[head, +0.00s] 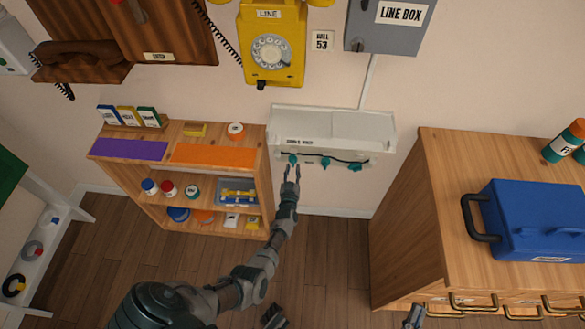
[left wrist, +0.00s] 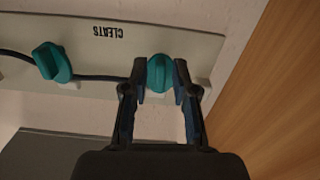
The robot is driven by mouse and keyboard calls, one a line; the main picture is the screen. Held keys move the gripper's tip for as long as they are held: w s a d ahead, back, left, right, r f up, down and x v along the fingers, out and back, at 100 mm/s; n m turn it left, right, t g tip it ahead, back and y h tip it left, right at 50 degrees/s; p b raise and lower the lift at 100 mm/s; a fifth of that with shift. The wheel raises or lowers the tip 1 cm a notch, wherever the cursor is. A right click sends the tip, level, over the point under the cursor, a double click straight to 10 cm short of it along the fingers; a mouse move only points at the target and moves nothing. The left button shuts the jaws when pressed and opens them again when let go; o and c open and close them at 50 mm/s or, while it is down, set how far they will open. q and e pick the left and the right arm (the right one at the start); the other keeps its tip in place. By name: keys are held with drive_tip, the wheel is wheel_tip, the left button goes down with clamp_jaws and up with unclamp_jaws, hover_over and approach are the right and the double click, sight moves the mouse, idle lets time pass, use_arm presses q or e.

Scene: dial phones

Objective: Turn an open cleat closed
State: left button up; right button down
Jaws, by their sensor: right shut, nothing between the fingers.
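A pale panel labelled CLEATS (head: 345,152) on the wall carries a row of teal cleats with a dark cord along them. They are the left cleat (head: 292,158), the middle cleat (head: 325,162) and the right cleat (head: 355,166). My left gripper (head: 292,169) is open at the left cleat. In the left wrist view, which shows the panel upside down, its fingers (left wrist: 160,72) stand on either side of that cleat (left wrist: 160,80), with small gaps. The middle cleat (left wrist: 50,62) looks tilted there. My right gripper (head: 414,317) is shut and empty at the bottom edge, partly cut off.
A wooden shelf (head: 180,140) with jars and boxes stands left of the panel. A wooden cabinet (head: 440,190) with a blue toolbox (head: 530,220) stands to the right. A yellow dial phone (head: 270,50) and a grey line box (head: 388,35) hang above.

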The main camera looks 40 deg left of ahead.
use_arm(q)
drive_tip(key=shift+w+a+r, duration=0.1)
drive_tip(key=shift+r, duration=0.15)
drive_tip(key=shift+r, duration=0.1)
drive_tip(key=v, duration=1.2)
drive_tip(key=shift+w+f, duration=0.1)
drive_tip(key=shift+f, duration=0.1)
